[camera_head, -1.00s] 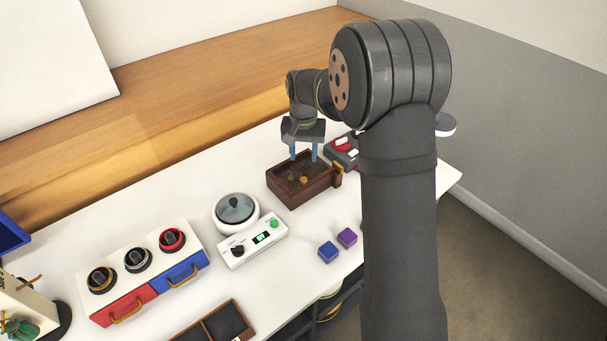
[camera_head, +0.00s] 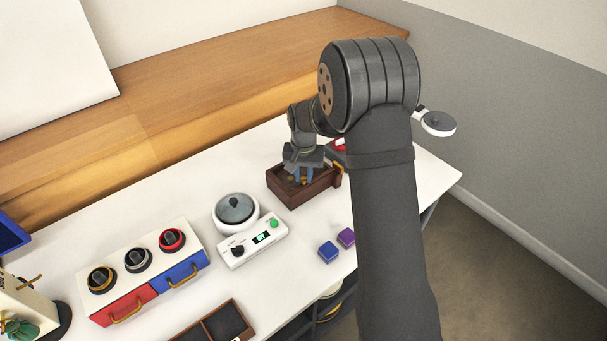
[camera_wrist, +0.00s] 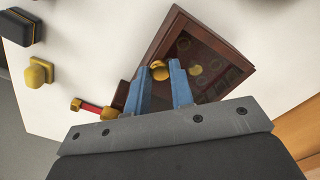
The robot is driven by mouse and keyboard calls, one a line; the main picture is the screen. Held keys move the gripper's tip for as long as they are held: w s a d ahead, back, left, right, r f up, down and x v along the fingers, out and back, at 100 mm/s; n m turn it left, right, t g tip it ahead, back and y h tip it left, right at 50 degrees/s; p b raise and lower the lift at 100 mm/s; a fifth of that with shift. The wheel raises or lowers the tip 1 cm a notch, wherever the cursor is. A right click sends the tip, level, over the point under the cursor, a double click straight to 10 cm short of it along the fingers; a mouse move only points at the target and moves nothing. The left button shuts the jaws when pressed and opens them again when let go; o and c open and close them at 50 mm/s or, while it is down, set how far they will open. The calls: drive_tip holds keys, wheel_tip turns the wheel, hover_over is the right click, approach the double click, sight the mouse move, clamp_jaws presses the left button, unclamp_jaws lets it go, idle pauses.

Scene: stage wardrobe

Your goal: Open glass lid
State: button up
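A dark wooden box (camera_head: 290,197) stands at the back right of the white table. Its glass lid (camera_wrist: 205,65) lies shut, as far as the wrist view shows, with coins or discs dimly visible beneath it. A round brass knob (camera_wrist: 160,70) sits on the lid near one edge. My gripper (camera_head: 303,178) points down at the box. In the wrist view its two blue fingers (camera_wrist: 161,78) are apart, with the knob between or just beyond their tips. I cannot tell whether they touch it.
A white cooker (camera_head: 222,224) with a domed lid and a control panel (camera_head: 252,239) stand left of the box. Blue (camera_head: 328,252) and purple (camera_head: 347,237) cubes lie in front. A drawer unit (camera_head: 143,265) with dials stands further left. A yellow knob (camera_wrist: 38,72) is beyond the box.

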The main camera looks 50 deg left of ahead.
clamp_jaws()
drive_tip(key=d, duration=1.1)
drive_tip(key=shift+d, duration=0.4)
drive_tip(key=o, duration=0.7)
unclamp_jaws()
drive_tip(key=shift+c, duration=0.2)
wheel_tip(320, 180, up, 18)
drive_tip(key=shift+f, duration=0.25)
wheel_tip(320, 180, down, 18)
drive_tip(key=shift+r, duration=0.2)
